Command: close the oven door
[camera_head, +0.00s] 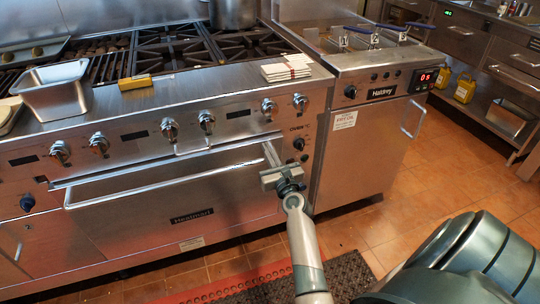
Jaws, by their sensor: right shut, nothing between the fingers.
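The oven door (140,222) is the wide steel front panel below the range's knobs, with a dark name plate in its middle. It stands at or close to upright; I cannot tell whether a small gap remains along its top edge. Its long bar handle (150,179) runs across the upper part. My right gripper (269,152) is shut and empty at the right end of the handle, its fingers pointing up and away toward the control panel. I cannot tell whether it touches the door or handle. My left gripper is not in view.
Control knobs (206,122) line the panel above the door. A steel pan (52,88), a yellow block (135,82) and folded white cloths (286,69) lie on the range top. A fryer (362,150) stands to the right. A dark mat (330,276) lies on the tiled floor.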

